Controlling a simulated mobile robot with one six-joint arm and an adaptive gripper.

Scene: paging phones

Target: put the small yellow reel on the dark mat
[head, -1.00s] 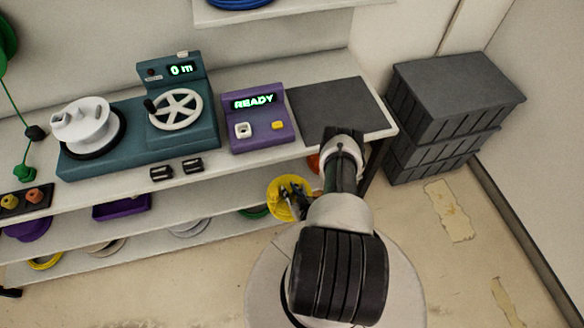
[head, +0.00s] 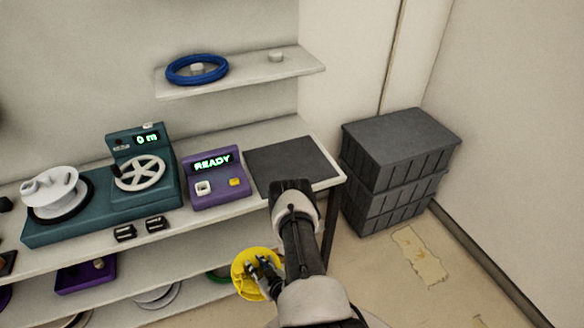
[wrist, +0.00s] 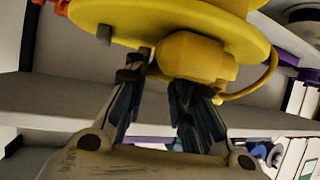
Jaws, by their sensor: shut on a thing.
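The yellow reel (head: 254,274) is held by my gripper (head: 264,268) in front of the lower shelves, below the worktop's front edge. In the wrist view the yellow reel (wrist: 205,25) fills the top, and the fingers of my gripper (wrist: 160,85) are shut on its yellow hub. A loop of yellow line hangs at its right side. The dark mat (head: 290,165) lies flat and empty on the right end of the worktop, above and behind the reel. My arm covers part of the mat's front edge.
A purple box (head: 215,180) reading READY stands left of the mat. Further left is a teal winding machine (head: 140,185) with a white spool. A shelf (head: 240,75) with a blue coil (head: 197,70) hangs above. Dark stacked crates (head: 400,165) stand at right.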

